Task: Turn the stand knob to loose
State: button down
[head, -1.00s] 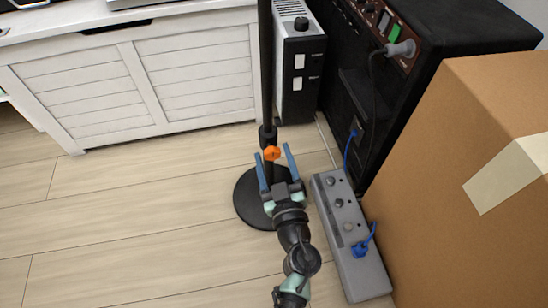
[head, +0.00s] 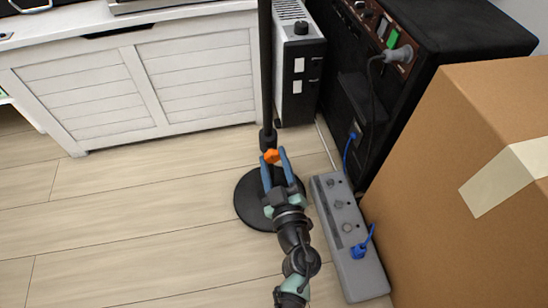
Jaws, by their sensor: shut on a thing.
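The stand (head: 266,80) is a black pole rising from a round black base (head: 250,205) on the floor. Its orange knob (head: 271,156) sits low on the pole at a black collar (head: 267,138). My gripper (head: 272,160) has blue fingers and reaches up from below over the base. Its fingers are closed in on both sides of the orange knob and grip it. The fingers hide part of the knob's sides, and my arm covers part of the base. I cannot read any loose or tight mark.
A grey power strip (head: 346,225) with blue plugs lies right of the base. A large cardboard box (head: 450,150) and a black amplifier-like cabinet (head: 390,100) stand at right. A small black-and-silver unit (head: 300,80) and a white slatted chest (head: 140,80) stand behind. Floor at left is clear.

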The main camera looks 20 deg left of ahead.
jog(key=n+p, duration=0.1)
jog(key=n, duration=0.5)
jog(key=shift+d+p, duration=0.1)
jog(key=shift+p, duration=0.2)
jog(key=n, duration=0.6)
jog(key=shift+n, duration=0.4)
jog(key=n+b, duration=0.1)
jog(key=n, duration=0.5)
jog(key=n+b, duration=0.2)
jog(key=n, duration=0.4)
jog(key=shift+n, duration=0.3)
jog(key=shift+c, duration=1.8)
grip_release()
jog(key=shift+r, duration=0.1)
jog(key=shift+s, duration=0.1)
